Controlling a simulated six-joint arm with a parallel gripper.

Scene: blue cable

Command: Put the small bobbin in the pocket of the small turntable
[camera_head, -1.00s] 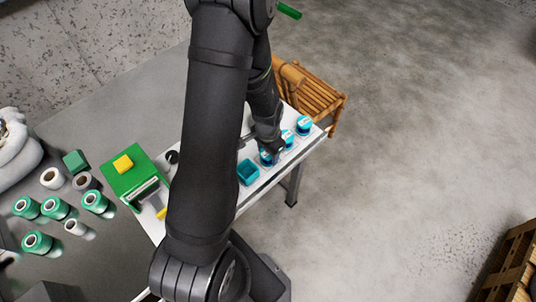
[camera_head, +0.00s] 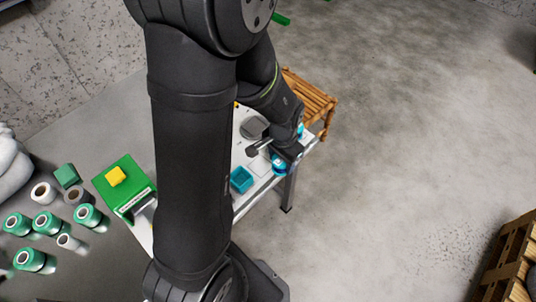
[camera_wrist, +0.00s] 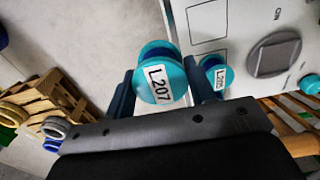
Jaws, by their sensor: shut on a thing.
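My gripper (camera_wrist: 158,88) is shut on a teal bobbin (camera_wrist: 154,84) with a white label reading L207, its labelled face toward the wrist camera. The held bobbin also shows in the head view (camera_head: 279,169), under my gripper by the table's right edge. In the wrist view it appears over the table edge, with floor behind it.
Another labelled teal bobbin (camera_wrist: 217,73) stands close to the right finger, and a further one (camera_wrist: 311,84) lies at the picture's right edge. A teal open box (camera_head: 241,179) and a green block-shaped device (camera_head: 125,185) stand left of my gripper. A wooden bench (camera_head: 308,98) stands beyond the table.

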